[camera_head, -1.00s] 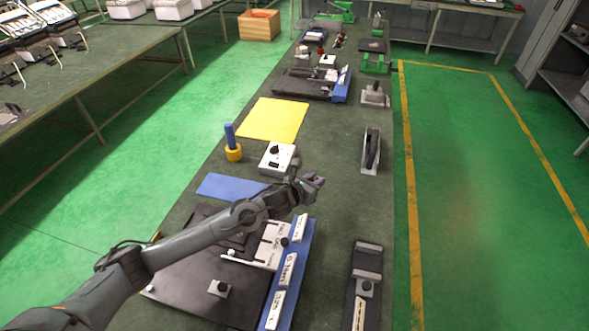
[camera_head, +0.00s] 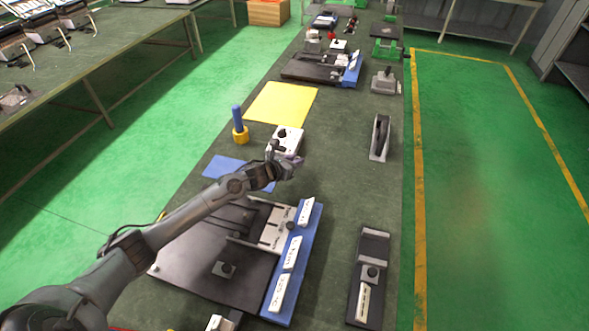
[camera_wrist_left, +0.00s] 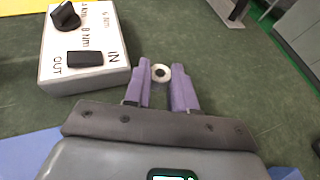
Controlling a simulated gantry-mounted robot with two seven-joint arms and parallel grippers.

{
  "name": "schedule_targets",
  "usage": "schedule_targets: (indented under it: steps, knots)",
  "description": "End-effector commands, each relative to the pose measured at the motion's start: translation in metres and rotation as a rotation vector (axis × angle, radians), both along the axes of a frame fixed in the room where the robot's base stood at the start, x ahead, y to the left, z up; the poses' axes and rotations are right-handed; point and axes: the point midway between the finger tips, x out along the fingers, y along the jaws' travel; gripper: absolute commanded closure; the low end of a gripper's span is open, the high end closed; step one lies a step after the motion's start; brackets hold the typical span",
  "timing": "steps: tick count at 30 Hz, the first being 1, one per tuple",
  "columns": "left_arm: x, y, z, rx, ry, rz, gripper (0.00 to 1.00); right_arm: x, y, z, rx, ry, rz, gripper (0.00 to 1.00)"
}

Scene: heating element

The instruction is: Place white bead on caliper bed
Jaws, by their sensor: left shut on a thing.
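My left gripper (camera_head: 292,163) is above the bench beside a white box with a black knob. In the left wrist view its purple fingers (camera_wrist_left: 167,85) are shut on the white bead (camera_wrist_left: 160,73), a small ring with a dark hole at the fingertips. The bead is too small to make out in the head view. The dark flat plate with a pale sliding scale (camera_head: 275,230), which looks like the caliper bed (camera_head: 195,262), lies nearer the camera, below the gripper in the picture. My left arm crosses over and hides part of it. My right gripper is not in view.
The white box (camera_head: 289,136) with its knob stands just beyond the gripper. A blue rod on a yellow base (camera_head: 240,134), a blue sheet (camera_head: 221,166) and a yellow sheet (camera_head: 280,103) are to the left. A blue strip (camera_head: 309,232) with white blocks borders the plate.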

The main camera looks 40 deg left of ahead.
Motion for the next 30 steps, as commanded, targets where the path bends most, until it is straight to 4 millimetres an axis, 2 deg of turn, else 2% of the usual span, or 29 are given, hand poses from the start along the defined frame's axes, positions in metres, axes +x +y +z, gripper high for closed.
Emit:
schedule_targets:
  steps: [11, 24, 25, 27, 30]
  knots:
    - [0.000, 0.000, -0.038, -0.003, 0.001, 0.001, 1.00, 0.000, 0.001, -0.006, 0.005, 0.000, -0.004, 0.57]
    - [0.000, 0.000, -0.044, 0.001, 0.000, 0.000, 1.00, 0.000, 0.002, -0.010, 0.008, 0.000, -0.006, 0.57]
    - [0.000, 0.000, -0.044, 0.001, -0.001, 0.000, 0.73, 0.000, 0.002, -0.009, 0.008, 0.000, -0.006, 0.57]
    - [0.000, 0.000, -0.043, 0.001, 0.000, 0.000, 0.64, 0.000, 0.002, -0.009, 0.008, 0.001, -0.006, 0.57]
    - [0.000, 0.000, -0.043, 0.001, 0.000, 0.000, 0.64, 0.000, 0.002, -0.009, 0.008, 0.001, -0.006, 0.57]
